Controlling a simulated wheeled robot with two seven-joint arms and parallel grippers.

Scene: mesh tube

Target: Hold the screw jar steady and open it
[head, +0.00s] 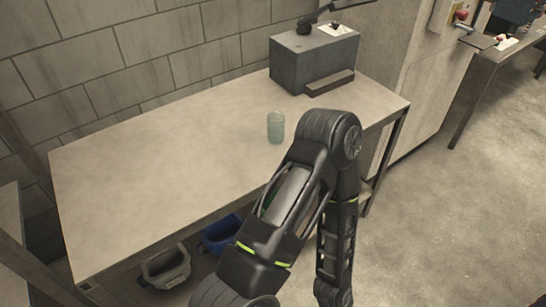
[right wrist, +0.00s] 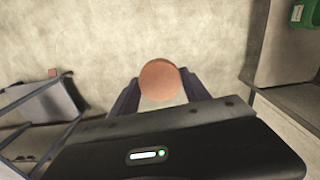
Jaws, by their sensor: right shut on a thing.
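A translucent pale-green jar (head: 275,127) stands upright on the table near its right part in the head view, with no lid visible on top. In the right wrist view, my right gripper (right wrist: 160,84) is shut on a round orange-brown lid (right wrist: 158,74), gripped between its two fingers. In the head view my right arm bends in the foreground, and its gripper cannot be made out. The right gripper and lid are apart from the jar. My left gripper is not in view.
The table (head: 150,170) is mostly bare. A grey box (head: 313,60) stands at its back right. A grey bin (head: 166,268) and a blue bin (head: 220,234) sit below its front edge. A green item (right wrist: 304,14) shows at the wrist view's top right.

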